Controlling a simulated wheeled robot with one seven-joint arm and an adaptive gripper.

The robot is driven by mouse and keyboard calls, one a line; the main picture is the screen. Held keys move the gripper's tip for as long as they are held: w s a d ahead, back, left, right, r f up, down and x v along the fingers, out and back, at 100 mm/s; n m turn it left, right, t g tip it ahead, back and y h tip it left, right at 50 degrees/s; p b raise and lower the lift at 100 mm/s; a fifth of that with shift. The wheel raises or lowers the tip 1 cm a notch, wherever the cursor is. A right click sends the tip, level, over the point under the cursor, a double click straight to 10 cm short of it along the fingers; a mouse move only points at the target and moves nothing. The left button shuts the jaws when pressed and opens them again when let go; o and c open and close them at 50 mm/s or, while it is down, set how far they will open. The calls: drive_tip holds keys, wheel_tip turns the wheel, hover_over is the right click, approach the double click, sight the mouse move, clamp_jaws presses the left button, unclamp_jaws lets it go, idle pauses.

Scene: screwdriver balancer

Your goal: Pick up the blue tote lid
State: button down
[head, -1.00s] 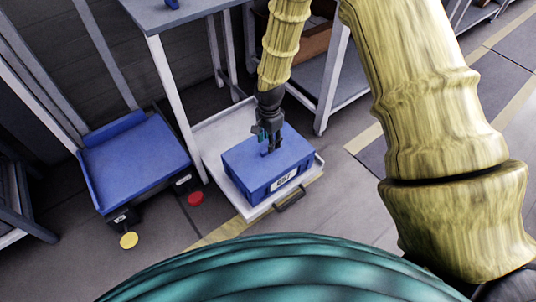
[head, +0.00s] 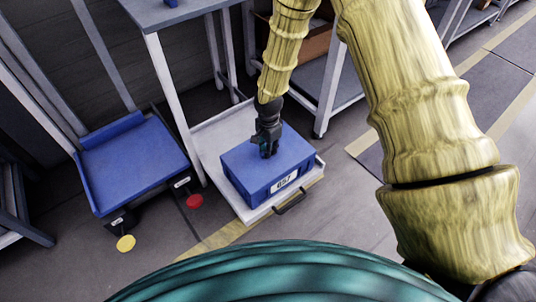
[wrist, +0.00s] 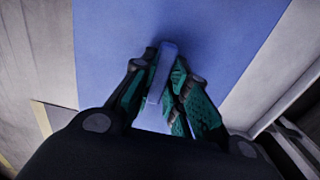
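The blue tote lid (head: 240,157) lies flat on top of the blue tote (head: 255,192), which carries a white label on its front. My gripper (head: 268,153) points down at the middle of the lid. In the wrist view the lid (wrist: 225,30) fills the middle of the picture. Its upright bar-shaped handle (wrist: 160,75) stands between the two fingers, which sit close against its sides. The gripper looks shut on the handle. The lower end of the handle is partly hidden by the fingers.
The tote stands on a pale tray (head: 213,132) with a dark front handle (head: 290,203). A table with a white leg (head: 172,105) rises just left of it.

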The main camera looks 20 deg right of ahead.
idle(0.3)
drive_tip(key=shift+r, duration=0.55)
drive_tip(key=r+p, duration=0.1)
drive_tip(key=s+r+p, duration=0.1)
drive_tip(key=r, duration=0.1)
drive_tip(key=shift+a, duration=0.1)
drive_tip(key=s+a+r+p, duration=0.1)
drive_tip(key=s+p, duration=0.2)
drive_tip(key=s, duration=1.2)
drive_tip(key=shift+a, duration=0.3)
